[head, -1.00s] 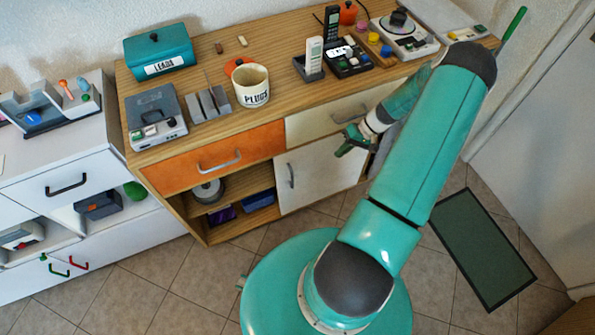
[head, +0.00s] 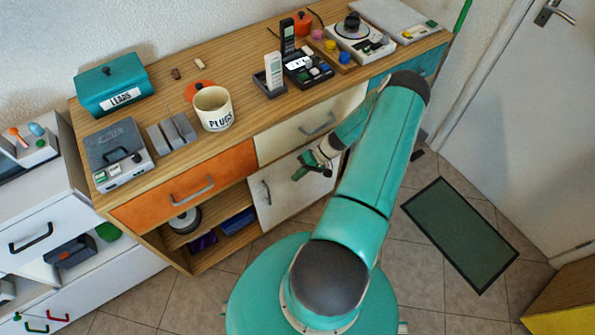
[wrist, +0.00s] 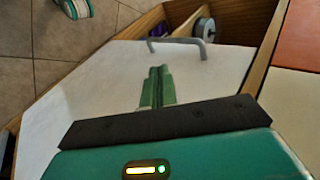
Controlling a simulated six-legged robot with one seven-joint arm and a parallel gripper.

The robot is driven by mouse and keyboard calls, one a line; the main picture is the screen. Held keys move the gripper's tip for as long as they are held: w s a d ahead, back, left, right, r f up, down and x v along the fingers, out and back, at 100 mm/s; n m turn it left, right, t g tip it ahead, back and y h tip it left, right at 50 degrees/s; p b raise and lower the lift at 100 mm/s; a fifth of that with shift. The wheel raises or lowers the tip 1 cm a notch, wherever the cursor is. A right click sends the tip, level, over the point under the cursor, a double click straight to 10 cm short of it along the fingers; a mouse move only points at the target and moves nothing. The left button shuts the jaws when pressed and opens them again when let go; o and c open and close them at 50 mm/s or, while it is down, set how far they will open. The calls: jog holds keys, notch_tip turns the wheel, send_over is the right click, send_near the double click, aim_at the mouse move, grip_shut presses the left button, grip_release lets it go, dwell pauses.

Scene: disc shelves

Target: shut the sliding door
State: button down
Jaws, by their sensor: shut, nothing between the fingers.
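The sliding door (head: 292,188) is the white panel in the lower right of the wooden sideboard. Its grey handle (head: 266,192) is near its left edge; the compartment left of it stands open. The door (wrist: 95,80) fills much of the wrist view, with its handle (wrist: 180,42) near the far edge. My gripper (head: 305,165) is in front of the door's upper part, right of the handle. In the wrist view my gripper (wrist: 158,72) has its green fingers together, empty, pointing toward the handle but apart from it.
The open compartment (head: 196,243) holds a grey reel (head: 185,221) and dark boxes. Above are an orange drawer (head: 187,186) and a cream drawer (head: 312,124). A white cabinet (head: 72,279) stands at left. Tiled floor and a dark mat (head: 460,235) lie at right.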

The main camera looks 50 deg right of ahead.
jog(key=w+a+f, duration=0.3)
jog(key=a+f, duration=0.1)
jog(key=a, duration=0.3)
jog(key=shift+w+a, duration=0.2)
jog(key=shift+a, duration=0.1)
